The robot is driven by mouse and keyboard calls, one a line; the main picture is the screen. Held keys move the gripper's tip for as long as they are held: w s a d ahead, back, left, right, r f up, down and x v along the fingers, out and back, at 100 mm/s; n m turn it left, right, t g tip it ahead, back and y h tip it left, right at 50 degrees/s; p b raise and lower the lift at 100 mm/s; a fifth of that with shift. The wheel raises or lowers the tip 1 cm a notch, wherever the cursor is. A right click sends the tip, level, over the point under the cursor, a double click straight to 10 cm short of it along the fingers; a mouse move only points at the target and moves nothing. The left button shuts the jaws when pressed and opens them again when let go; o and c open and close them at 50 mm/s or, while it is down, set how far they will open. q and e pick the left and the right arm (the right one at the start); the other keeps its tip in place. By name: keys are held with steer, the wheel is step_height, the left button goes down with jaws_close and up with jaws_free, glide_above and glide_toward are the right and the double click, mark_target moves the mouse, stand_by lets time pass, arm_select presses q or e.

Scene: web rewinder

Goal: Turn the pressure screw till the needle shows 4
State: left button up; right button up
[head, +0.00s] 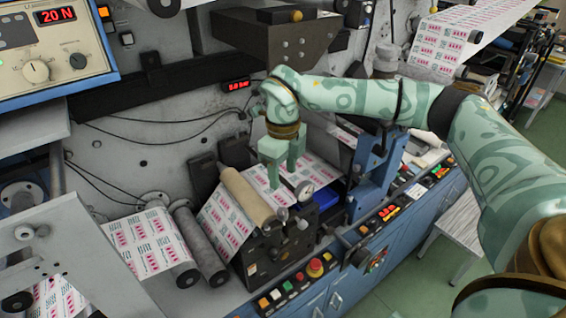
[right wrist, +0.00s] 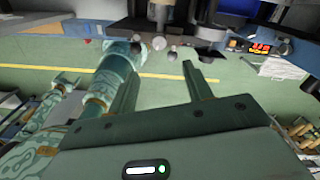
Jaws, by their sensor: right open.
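A small round white gauge (head: 304,190) sits on the dark nip unit beside the printed web. Its needle is too small to read. Small grey metal knobs (head: 283,214) stand just below the gauge; I cannot tell for sure which is the pressure screw. My right gripper (head: 284,174) points down just above and left of the gauge, over the web, apart from the knobs. Its jaws are open and empty. In the right wrist view the two fingers (right wrist: 161,70) stand apart, with small knobs (right wrist: 158,43) beyond them. My left gripper is not in the head view.
A tan roller (head: 246,197) lies left of my right gripper. A blue bracket (head: 370,170) stands close on the right. Buttons and a red emergency stop (head: 315,268) line the front panel. A control box (head: 50,50) reads 20 N. Green floor (head: 425,275) is open at lower right.

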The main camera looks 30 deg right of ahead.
steer(key=shift+r, duration=1.7)
